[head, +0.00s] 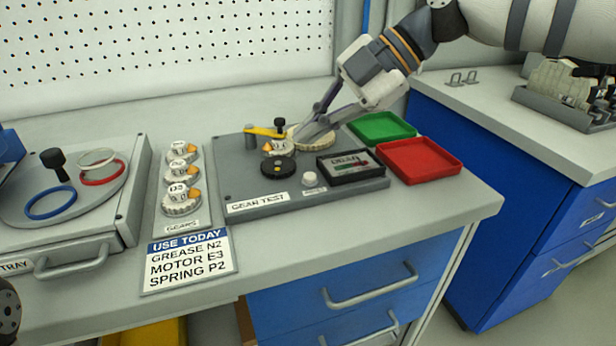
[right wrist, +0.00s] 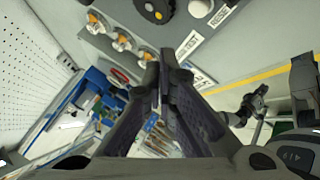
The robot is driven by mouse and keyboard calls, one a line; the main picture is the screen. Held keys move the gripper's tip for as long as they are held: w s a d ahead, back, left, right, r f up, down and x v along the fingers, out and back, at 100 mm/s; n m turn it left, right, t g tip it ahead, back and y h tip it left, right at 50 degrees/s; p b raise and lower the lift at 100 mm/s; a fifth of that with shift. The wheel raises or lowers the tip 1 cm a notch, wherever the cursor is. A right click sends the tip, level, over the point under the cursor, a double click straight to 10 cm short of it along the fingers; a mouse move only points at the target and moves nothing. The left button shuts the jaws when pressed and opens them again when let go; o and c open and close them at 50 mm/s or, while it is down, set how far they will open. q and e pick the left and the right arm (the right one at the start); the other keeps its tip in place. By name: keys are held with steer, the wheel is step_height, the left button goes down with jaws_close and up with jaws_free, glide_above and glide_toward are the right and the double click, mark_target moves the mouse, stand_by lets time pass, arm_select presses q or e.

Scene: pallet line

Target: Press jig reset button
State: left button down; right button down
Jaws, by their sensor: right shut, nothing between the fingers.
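The grey jig (head: 235,180) labelled GEAR TEST sits on the bench. The button also shows at the top of the right wrist view (right wrist: 199,8). My right gripper (head: 302,136) is shut and empty. In the head view its fingertips appear over the back of the jig, by the gears, behind the button. I cannot tell whether they touch anything there.
On the jig are a black knob (head: 278,168), a yellow lever (head: 264,131) and a display (head: 350,165). Green (head: 382,127) and red (head: 420,160) trays lie to its right. A gear strip (head: 180,225) and a sign (head: 188,262) are on the left.

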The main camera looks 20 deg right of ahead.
mark_target(312, 178)
step_height(312, 178, down, 2)
steer(key=shift+f, duration=0.15)
arm_select(q)
steer(key=shift+s+f+b, duration=0.4)
steer(key=shift+s+f, duration=0.25)
steer(key=shift+f, duration=0.1)
arm_select(e)
steer(key=shift+f, duration=1.1)
steer(key=shift+f, duration=0.4)
arm_select(q)
steer(key=shift+f, duration=0.1)
arm_select(e)
steer(key=shift+f, duration=0.55)
steer(key=shift+r, duration=0.1)
stand_by(0.4)
arm_select(q)
steer(key=shift+w+r+p, duration=0.35)
steer(key=shift+r, duration=0.15)
arm_select(e)
steer(key=shift+r, duration=0.85)
